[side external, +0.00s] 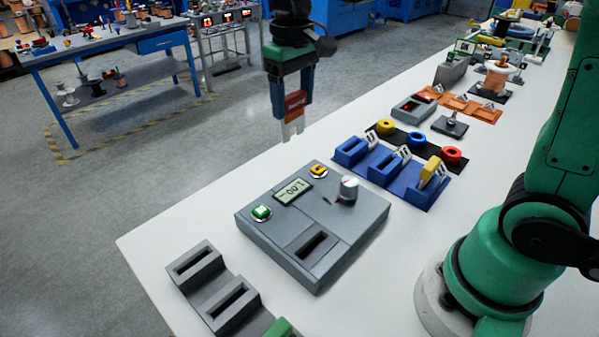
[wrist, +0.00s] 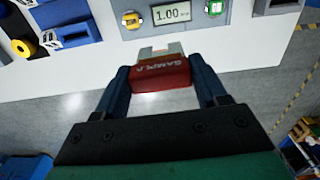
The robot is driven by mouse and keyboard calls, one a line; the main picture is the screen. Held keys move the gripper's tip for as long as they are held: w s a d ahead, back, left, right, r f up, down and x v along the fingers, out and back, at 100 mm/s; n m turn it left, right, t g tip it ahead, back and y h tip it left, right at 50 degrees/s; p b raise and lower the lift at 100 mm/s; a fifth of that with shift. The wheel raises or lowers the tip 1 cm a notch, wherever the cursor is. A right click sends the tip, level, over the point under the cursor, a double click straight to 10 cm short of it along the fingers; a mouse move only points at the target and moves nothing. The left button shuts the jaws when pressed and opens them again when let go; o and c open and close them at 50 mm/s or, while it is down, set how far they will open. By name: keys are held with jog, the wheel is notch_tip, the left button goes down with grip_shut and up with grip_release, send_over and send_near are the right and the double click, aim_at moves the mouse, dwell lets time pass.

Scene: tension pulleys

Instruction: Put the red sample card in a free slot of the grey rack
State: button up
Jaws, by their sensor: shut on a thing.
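My gripper (side external: 290,105) is shut on the red sample card (side external: 295,103), holding it in the air past the far edge of the white table. The card has a red upper part with lettering and a pale lower end. In the wrist view the card (wrist: 161,75) sits between the two blue fingers of my gripper (wrist: 163,82). The grey rack (side external: 215,290) stands at the table's near left corner. Two of its slots look empty. A green item (side external: 279,328) shows at its cut-off near end.
A grey device (side external: 318,225) with a display reading 1.00, buttons, a knob and a slot stands right of the rack. A blue rack (side external: 385,172) holds a yellow card (side external: 430,170). Colored rings, orange blocks and other gear line the table behind. My arm's base stands at the right.

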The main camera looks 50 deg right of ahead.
jog(key=s+a+f+n, duration=0.2)
jog(key=a+n, duration=0.5)
jog(key=n, duration=0.5)
jog(key=s+a+f+n, duration=0.3)
jog(key=a+n, duration=0.5)
jog(key=n, duration=0.4)
jog(key=s+a+f+n, duration=0.3)
jog(key=a+n, duration=0.4)
jog(key=n, duration=0.4)
jog(key=shift+s+a+f+n, duration=0.2)
jog(key=shift+s+n, duration=0.2)
jog(key=shift+s, duration=0.45)
jog(key=shift+f, duration=2.05)
jog(key=o, duration=1.3)
notch_tip(320, 180, up, 8)
